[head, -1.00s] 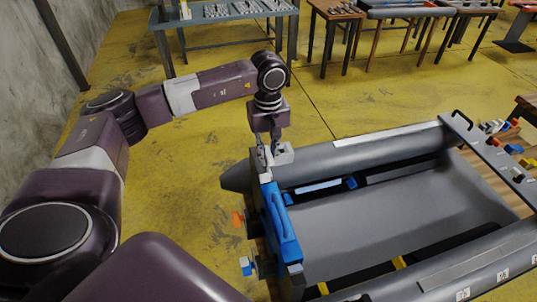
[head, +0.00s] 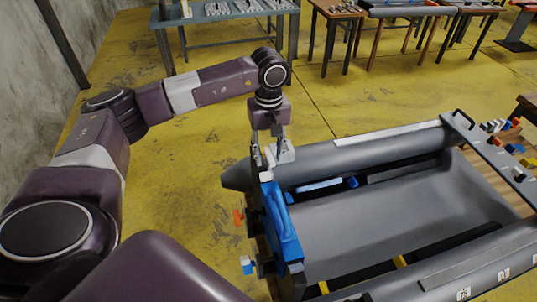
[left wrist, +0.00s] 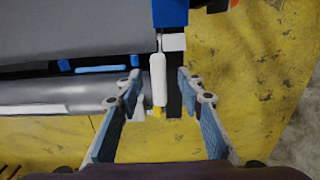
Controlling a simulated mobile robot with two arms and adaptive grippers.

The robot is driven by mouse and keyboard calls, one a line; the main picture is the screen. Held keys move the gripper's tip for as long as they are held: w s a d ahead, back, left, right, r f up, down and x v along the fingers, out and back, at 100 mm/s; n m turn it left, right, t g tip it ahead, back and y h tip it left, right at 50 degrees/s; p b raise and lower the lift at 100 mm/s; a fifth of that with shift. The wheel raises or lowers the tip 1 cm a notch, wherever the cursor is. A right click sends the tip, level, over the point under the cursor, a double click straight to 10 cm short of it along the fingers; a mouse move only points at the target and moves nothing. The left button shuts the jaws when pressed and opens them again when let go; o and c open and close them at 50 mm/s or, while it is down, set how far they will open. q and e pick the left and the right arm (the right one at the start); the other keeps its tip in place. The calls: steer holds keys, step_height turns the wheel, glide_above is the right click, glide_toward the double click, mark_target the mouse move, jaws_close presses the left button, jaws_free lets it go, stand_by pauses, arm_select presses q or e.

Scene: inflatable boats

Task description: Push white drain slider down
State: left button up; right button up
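The white drain slider (left wrist: 158,79) is a long, rounded white piece beside a dark upright strip in the left wrist view. In the head view, a small white part (head: 267,176) shows at the top of the blue transom (head: 282,225) of the grey boat (head: 400,205); I cannot tell whether it is the slider. My left gripper (head: 267,155) points down over this corner. In the left wrist view its fingers (left wrist: 158,74) are open on either side of the slider, with gaps visible. My right gripper is not in view.
A grey tube (head: 350,155) runs along the boat's far side. Orange (head: 238,217) and blue-white (head: 247,265) knobs stick out left of the transom. A grey bench plate (head: 490,150) crosses the boat's right end. Yellow floor (head: 180,180) is clear at left; tables stand behind.

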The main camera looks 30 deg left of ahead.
arm_select(q)
step_height(320, 180, up, 6)
steer(key=p, duration=0.2)
steer(key=shift+f+p, duration=0.1)
steer(key=shift+p, duration=0.25)
steer(key=shift+f, duration=0.1)
